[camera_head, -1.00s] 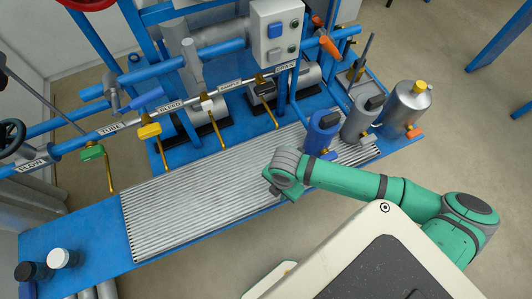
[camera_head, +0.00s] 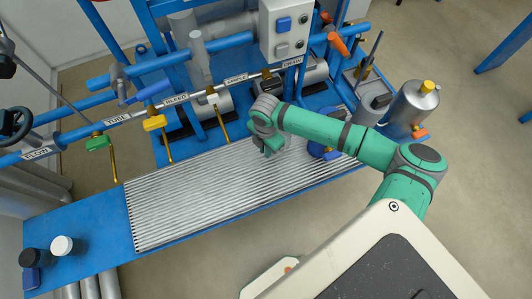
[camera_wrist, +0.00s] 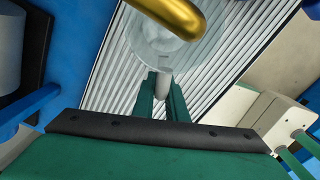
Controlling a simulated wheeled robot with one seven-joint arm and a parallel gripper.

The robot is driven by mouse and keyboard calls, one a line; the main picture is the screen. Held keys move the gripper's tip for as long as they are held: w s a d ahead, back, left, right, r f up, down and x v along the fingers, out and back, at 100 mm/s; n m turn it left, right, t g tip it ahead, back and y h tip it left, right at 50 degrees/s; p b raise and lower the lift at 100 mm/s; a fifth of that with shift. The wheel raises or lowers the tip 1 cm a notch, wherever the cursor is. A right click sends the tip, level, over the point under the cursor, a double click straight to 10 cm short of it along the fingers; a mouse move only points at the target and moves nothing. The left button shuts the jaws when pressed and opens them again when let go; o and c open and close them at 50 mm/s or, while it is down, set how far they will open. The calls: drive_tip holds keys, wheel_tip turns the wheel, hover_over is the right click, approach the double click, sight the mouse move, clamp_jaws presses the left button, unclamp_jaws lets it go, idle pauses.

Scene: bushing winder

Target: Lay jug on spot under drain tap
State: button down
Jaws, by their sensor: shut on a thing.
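My gripper (camera_wrist: 163,90) is shut on the pale handle of a clear jug (camera_wrist: 165,45) in the wrist view. The jug is over the ribbed grey drain board (camera_wrist: 235,45), and whether it touches the board cannot be told. A brass spout (camera_wrist: 185,14) crosses in front of the jug's far part. In the head view my gripper (camera_head: 270,151) is low over the drain board (camera_head: 190,195), below the black-handled tap (camera_head: 267,73) beside the DRAIN label (camera_head: 292,62). My arm hides that tap's spout, and the jug is hard to make out there.
A blue container (camera_head: 318,149) and a steel container with a yellow cap (camera_head: 413,103) stand right of my gripper. Taps with white (camera_head: 212,98), yellow (camera_head: 154,122) and green (camera_head: 97,142) handles hang left. The board's left part is clear. Two jars (camera_head: 62,246) stand far left.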

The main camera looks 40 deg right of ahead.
drive_tip(key=shift+s+f, duration=0.1)
drive_tip(key=shift+f, duration=1.4)
drive_tip(key=c, duration=1.8)
unclamp_jaws()
drive_tip(key=shift+f, duration=0.15)
drive_tip(key=shift+o, duration=0.2)
wheel_tip(320, 180, up, 12)
drive_tip(key=shift+r, duration=0.15)
